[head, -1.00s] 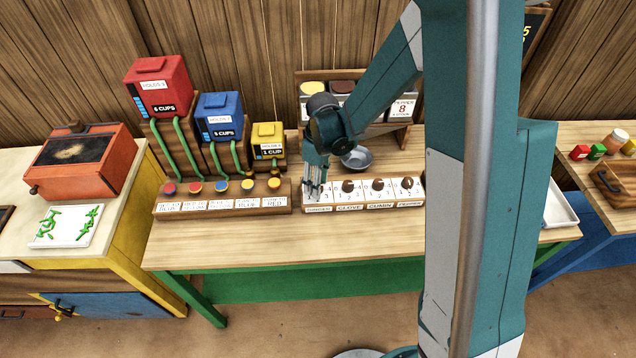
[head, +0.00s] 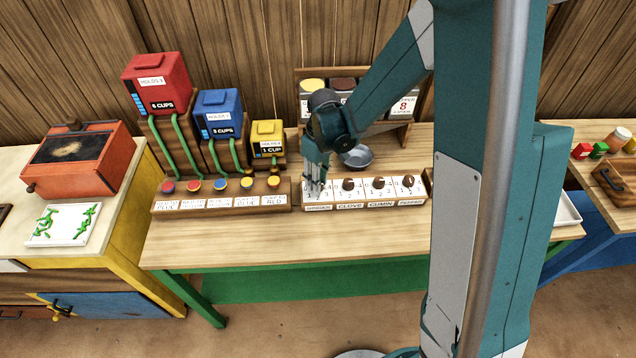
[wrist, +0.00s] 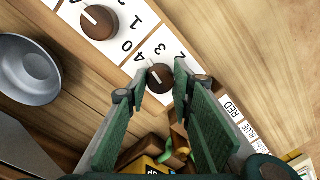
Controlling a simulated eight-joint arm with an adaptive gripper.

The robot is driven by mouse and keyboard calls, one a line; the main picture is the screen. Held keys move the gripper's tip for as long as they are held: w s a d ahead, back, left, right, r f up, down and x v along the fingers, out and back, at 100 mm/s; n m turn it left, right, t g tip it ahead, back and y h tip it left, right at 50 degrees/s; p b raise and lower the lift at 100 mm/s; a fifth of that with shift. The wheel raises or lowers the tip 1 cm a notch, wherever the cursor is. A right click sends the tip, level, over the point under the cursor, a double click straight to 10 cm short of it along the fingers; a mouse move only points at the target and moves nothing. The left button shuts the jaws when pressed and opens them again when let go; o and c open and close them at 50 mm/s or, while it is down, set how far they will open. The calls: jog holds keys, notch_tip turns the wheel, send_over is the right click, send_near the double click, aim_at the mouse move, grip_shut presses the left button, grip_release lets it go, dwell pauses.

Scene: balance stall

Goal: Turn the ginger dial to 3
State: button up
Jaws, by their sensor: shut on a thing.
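The ginger dial (wrist: 159,77) is a round brown knob with a white pointer line, on a white number plate; 2 and 3 show beside it in the wrist view. Which number the pointer meets is hard to tell. My gripper (wrist: 162,86) is shut on this dial, one finger at each side. In the head view my gripper (head: 315,190) points down over the left end of the dial panel (head: 364,208), above the ginger label (head: 318,208), and hides the knob. The clove dial (head: 348,184) stands just to the right.
The cumin dial (head: 378,183) and pepper dial (head: 408,181) continue the row. A metal bowl (head: 357,156) sits behind it. A button panel (head: 221,203) lies close on the left. The table's front (head: 300,245) is clear.

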jog(key=m+b, duration=0.2)
jog(key=m, duration=0.1)
jog(key=shift+s+f, duration=0.1)
jog(key=shift+m+t+b, duration=0.3)
jog(key=shift+m+b, duration=0.35)
jog(key=shift+m, duration=1.15)
jog(key=o, duration=0.9)
jog(key=shift+r, duration=0.3)
jog(key=shift+d+r, duration=0.15)
jog(key=shift+r, duration=1.8)
jog(key=shift+d+r, duration=0.2)
jog(key=shift+r, duration=1.7)
jog(key=shift+d+r, duration=0.15)
jog(key=shift+r, duration=1.8)
jog(key=shift+d+r, duration=0.1)
